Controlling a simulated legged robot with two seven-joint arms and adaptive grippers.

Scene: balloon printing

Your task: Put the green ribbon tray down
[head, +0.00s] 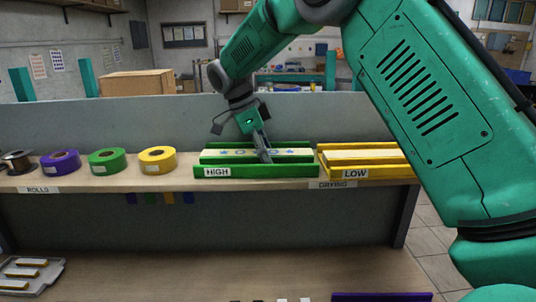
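The green ribbon tray (290,171) has a "HIGH" label on its front and stands on the shelf above the "DRYING" sign. A pale strip (222,153) with blue marks lies along it. My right gripper (264,156) comes down from above at the middle of the tray. Its fingers are close together and look shut on the tray's middle; the exact contact is small and partly hidden. My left gripper is not in view.
A yellow tray (370,173) labelled "LOW" stands close to the right of the green tray. Yellow (157,167), green (107,169) and purple (60,170) rolls sit to the left on the shelf (140,183). A grey panel (120,118) rises behind.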

